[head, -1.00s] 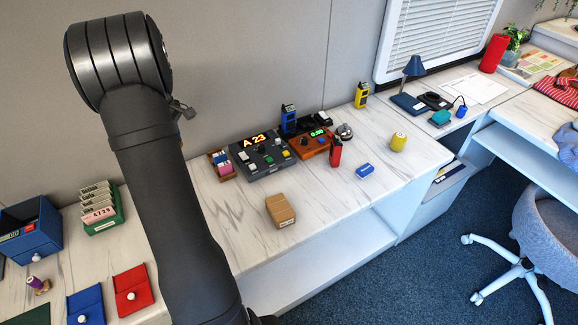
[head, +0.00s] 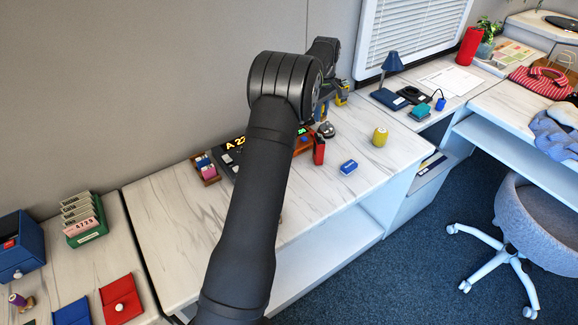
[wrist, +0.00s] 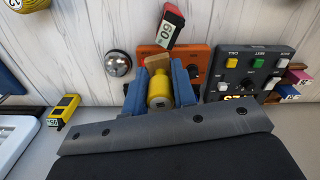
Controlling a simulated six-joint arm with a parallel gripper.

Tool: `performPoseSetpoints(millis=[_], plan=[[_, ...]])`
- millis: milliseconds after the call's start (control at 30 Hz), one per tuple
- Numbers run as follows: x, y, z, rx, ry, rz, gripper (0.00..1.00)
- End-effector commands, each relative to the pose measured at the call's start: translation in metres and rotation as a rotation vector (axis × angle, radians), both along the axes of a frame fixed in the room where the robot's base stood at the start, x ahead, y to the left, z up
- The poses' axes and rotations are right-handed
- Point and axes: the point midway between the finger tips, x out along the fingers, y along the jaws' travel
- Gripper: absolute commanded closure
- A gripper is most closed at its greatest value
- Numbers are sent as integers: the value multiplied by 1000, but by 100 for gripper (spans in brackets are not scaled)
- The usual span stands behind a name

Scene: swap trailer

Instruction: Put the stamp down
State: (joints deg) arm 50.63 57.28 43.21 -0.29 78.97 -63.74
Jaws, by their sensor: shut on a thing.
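The stamp (wrist: 159,91), with a yellow handle and a wooden block at its far end, is between the blue fingers of my gripper (wrist: 160,88) in the wrist view. My gripper is shut on the handle. In the wrist view it appears over the near edge of the orange device (wrist: 172,55); the height above the desk is hard to judge.
A silver bell (wrist: 118,63), red device (wrist: 169,26), dark button panel (wrist: 246,72) and yellow device (wrist: 65,110) surround the gripper closely. The white desktop has clear room around the blue block (head: 348,167) and yellow cylinder (head: 380,137). A purple-handled stamp (head: 18,300) stands far left.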

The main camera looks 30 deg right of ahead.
Motion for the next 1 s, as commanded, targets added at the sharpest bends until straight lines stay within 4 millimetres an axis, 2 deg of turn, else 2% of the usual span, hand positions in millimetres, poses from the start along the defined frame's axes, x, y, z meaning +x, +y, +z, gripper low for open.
performPoseSetpoints(millis=[33, 200, 333, 533, 867, 1000], plan=[[-22, -24, -2, 0, 1, -41, 98], [-79, -78, -3, 0, 0, -139, 98], [-110, -102, -4, 0, 0, -186, 98], [-142, -123, -6, 1, 1, -232, 98], [-140, -123, -52, 1, 1, -231, 98], [-126, -122, -65, 2, 1, -228, 98]])
